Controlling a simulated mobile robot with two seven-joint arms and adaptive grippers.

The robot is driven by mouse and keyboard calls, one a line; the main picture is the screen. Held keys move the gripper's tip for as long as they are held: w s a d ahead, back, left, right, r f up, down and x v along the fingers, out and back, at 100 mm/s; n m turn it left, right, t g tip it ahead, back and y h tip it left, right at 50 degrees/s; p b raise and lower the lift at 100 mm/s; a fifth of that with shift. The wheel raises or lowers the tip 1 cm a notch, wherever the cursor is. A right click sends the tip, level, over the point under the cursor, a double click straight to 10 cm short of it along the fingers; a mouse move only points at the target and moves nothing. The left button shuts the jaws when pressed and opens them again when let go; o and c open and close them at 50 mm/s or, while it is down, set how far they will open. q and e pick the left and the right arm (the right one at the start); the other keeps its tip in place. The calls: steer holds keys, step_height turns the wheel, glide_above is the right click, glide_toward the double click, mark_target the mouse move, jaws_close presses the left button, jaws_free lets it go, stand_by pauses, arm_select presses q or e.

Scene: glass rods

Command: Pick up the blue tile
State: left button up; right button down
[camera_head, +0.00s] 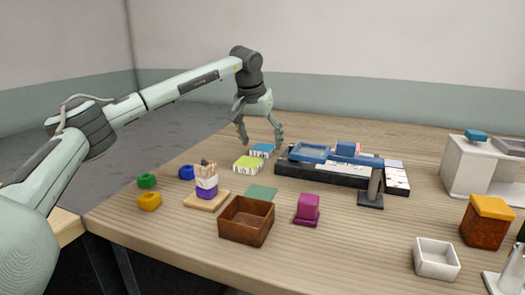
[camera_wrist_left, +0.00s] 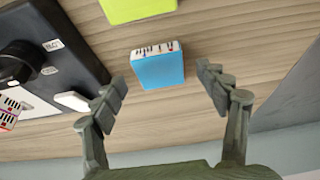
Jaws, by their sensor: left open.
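The blue tile (camera_head: 262,149) lies on the wooden table near its far left side, just left of the black board; its side face carries small coloured markings. My left gripper (camera_head: 260,144) is above it, pointing down with its fingers spread. In the left wrist view the blue tile (camera_wrist_left: 158,69) sits ahead of and between the two open fingers (camera_wrist_left: 163,92), touching neither. Nothing is held. My right gripper is not in either view.
A yellow-green tile (camera_head: 247,164) lies close in front of the blue one. A black board (camera_head: 330,178) with a blue tray (camera_head: 309,152) stands to the right. A brown box (camera_head: 246,221), a green mat (camera_head: 262,193) and small blocks are nearer. Bare table lies behind.

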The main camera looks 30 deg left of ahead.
arm_select(q)
steer(key=shift+w+a+f, duration=0.1)
steer(key=shift+w+f, duration=0.15)
steer(key=shift+f, duration=0.35)
steer(key=c, duration=1.3)
steer(key=shift+c, duration=0.2)
steer(key=shift+r, duration=0.1)
